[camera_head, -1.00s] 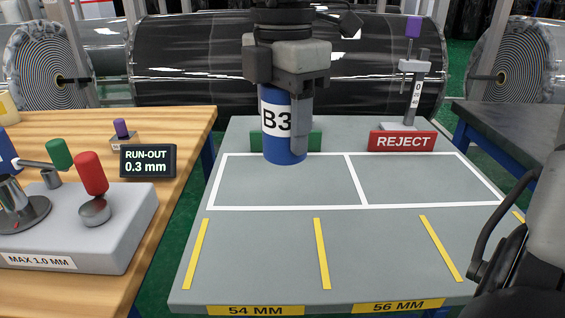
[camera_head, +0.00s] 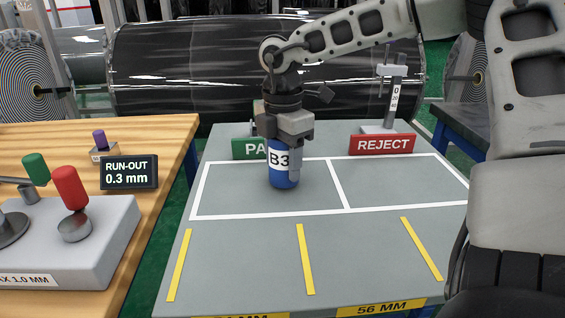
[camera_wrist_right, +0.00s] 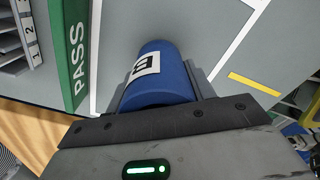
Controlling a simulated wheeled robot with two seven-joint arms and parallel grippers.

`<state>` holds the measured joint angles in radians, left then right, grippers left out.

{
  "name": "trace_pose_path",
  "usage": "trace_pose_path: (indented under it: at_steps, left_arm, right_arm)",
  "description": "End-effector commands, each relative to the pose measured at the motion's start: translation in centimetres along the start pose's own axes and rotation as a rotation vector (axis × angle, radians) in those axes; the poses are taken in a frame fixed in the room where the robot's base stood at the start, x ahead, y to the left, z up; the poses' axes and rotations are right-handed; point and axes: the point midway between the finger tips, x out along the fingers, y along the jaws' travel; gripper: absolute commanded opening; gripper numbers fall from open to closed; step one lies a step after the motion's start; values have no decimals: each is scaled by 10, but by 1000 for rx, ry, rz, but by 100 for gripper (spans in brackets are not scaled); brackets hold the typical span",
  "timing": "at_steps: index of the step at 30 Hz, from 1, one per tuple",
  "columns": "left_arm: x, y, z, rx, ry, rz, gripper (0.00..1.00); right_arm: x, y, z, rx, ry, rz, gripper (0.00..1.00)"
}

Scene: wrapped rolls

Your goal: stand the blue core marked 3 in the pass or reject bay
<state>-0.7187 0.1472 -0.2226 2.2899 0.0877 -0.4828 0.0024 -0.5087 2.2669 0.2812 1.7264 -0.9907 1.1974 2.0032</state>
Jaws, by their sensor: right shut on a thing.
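The blue core (camera_head: 284,178), labelled B3, is upright in the left bay (camera_head: 225,212), the one at the green PASS sign (camera_head: 243,149). My right gripper (camera_head: 287,138) is shut on its upper part from above. The core also shows in the right wrist view (camera_wrist_right: 178,85), between the jaws beside the PASS sign (camera_wrist_right: 76,50). I cannot tell whether its base touches the table. The gripper hides part of the PASS sign. The right bay (camera_head: 395,185), at the red REJECT sign (camera_head: 382,144), is empty. My left gripper is not in view.
A wooden bench (camera_head: 160,130) at left holds a RUN-OUT display (camera_head: 130,172) reading 0.3 mm and a grey fixture (camera_head: 100,225) with a red-topped part. A gauge stand (camera_head: 391,100) is behind the REJECT sign. The table front, with yellow strips, is clear.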

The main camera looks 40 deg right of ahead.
Motion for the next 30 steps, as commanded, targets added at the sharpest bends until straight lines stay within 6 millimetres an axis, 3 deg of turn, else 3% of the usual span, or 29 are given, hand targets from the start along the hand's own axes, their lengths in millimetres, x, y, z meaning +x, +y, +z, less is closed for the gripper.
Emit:
trace_pose_path:
  at_steps: [2, 13, 14, 15, 16, 25, 30]
  left_arm:
    - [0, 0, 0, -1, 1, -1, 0]
    - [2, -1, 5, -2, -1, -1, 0]
    - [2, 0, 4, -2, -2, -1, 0]
    - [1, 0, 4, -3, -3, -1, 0]
    - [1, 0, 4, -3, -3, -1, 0]
    - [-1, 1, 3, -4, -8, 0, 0]
    - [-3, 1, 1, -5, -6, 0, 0]
  right_arm:
    - [8, 0, 0, 0, 0, 2, 22]
    - [12, 0, 0, 0, 0, 3, 22]
    - [11, 0, 0, 0, 0, 2, 62]
    - [10, 0, 0, 0, 0, 2, 73]
    - [10, 0, 0, 0, 0, 2, 75]
    - [8, 0, 0, 0, 0, 2, 75]
    - [-11, 1, 0, 0, -1, 6, 75]
